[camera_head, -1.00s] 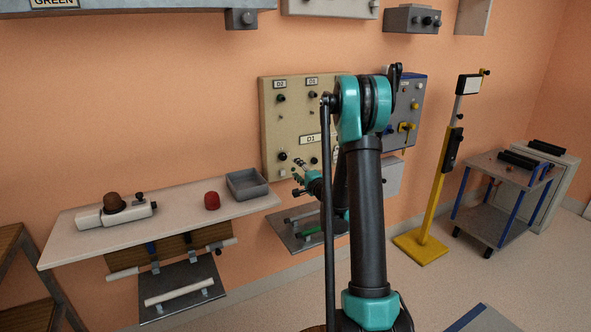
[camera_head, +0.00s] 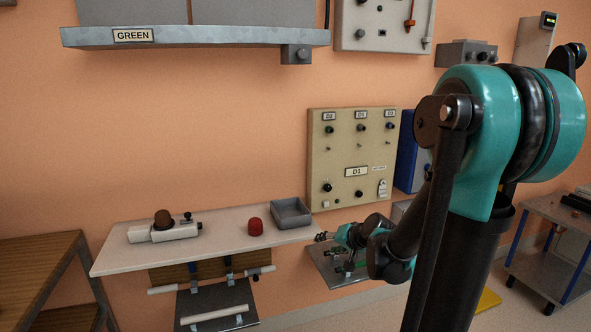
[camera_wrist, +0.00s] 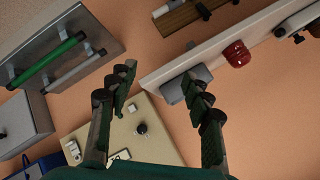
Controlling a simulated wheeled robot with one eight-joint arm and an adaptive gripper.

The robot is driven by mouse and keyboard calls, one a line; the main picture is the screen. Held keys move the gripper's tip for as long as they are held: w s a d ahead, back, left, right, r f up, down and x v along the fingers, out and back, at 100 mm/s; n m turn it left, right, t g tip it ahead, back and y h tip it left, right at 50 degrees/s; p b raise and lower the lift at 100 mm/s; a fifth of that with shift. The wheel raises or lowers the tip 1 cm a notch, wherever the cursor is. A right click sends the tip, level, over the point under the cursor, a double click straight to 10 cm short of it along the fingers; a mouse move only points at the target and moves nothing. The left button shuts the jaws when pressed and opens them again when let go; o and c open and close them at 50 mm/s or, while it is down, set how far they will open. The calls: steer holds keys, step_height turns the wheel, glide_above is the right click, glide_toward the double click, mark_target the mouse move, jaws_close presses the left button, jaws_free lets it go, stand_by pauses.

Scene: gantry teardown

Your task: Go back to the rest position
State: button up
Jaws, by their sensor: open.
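My gripper (camera_head: 322,237) is small in the head view, at the end of my teal and black arm, in front of the wall below the beige D1 panel (camera_head: 350,150) and by the right end of the white shelf. The beige panel (camera_wrist: 120,125) lies beyond the fingers in that view. My upper arm hides part of the right side of the head view.
The white shelf (camera_head: 120,262) holds a grey tray (camera_head: 291,213), a red knobbed object (camera_head: 256,226) and a white device with a brown ball (camera_head: 163,222). A rack with a green bar (camera_wrist: 55,58) shows in the wrist view. A cart (camera_head: 548,250) stands at right.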

steer(key=s+d+f+n+g+h, duration=0.1)
steer(key=s+d+f+h, duration=0.1)
steer(key=s, duration=0.4)
steer(key=s+d+f+n+g+h, duration=0.1)
steer(key=s+d+f+h, duration=0.1)
steer(key=s, duration=0.5)
steer(key=s+d+f+n+g+h, duration=0.1)
steer(key=s+d+f+g, duration=0.1)
steer(key=s, duration=0.5)
steer(key=d+f, duration=0.1)
steer(key=d, duration=0.1)
steer(key=shift+s+d+h, duration=0.15)
steer(key=shift+d+h, duration=0.15)
steer(key=shift+h, duration=0.1)
steer(key=shift+f, duration=0.1)
steer(key=shift+c, duration=0.5)
